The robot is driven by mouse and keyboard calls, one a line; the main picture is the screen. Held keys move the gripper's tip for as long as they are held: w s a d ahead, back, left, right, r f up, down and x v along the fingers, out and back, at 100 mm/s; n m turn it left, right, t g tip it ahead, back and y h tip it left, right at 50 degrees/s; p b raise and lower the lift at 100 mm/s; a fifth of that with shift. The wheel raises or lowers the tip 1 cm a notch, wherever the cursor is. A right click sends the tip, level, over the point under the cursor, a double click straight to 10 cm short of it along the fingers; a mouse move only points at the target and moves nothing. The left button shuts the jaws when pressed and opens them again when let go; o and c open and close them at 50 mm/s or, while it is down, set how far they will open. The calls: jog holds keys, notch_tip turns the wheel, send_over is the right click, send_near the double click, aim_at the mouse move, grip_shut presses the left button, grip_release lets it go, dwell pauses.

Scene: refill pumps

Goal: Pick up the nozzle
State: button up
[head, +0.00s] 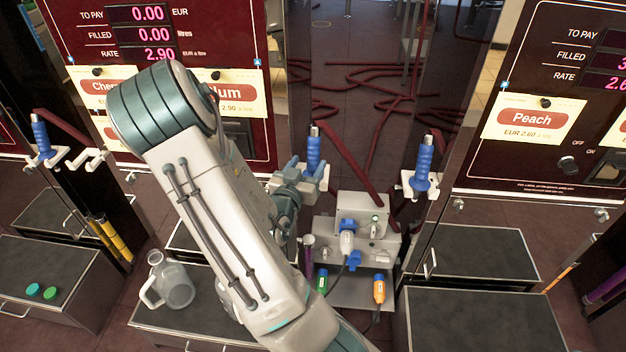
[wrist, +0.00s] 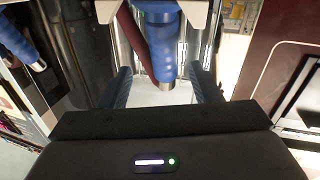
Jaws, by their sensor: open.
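A blue-handled nozzle (head: 313,150) with a metal tip hangs in a white holder at the middle of the head view. My gripper (head: 300,170) is right at it, partly hidden by my arm. In the wrist view the nozzle (wrist: 162,50) lies between the two open fingers of my gripper (wrist: 164,82), with a gap on each side. A white holder (wrist: 110,8) and a dark red hose (wrist: 128,35) show beside the nozzle. Two other blue nozzles hang in holders at the left (head: 41,138) and right (head: 423,165) of the head view.
A grey-white unit (head: 352,225) with green and orange connectors stands below the middle nozzle. A clear jug (head: 172,283) stands on a dark box top at lower left, with green caps (head: 41,291) farther left. Pump panels flank the middle.

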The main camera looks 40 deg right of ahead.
aim_at(313, 155)
jog(key=p+x, duration=0.1)
jog(key=x, duration=0.2)
jog(key=shift+w+d, duration=0.1)
jog(key=shift+d, duration=0.05)
jog(key=x, duration=0.4)
jog(key=shift+w+d+f+p, duration=0.25)
jog(key=shift+w+f+p, duration=0.15)
jog(key=c, duration=1.2)
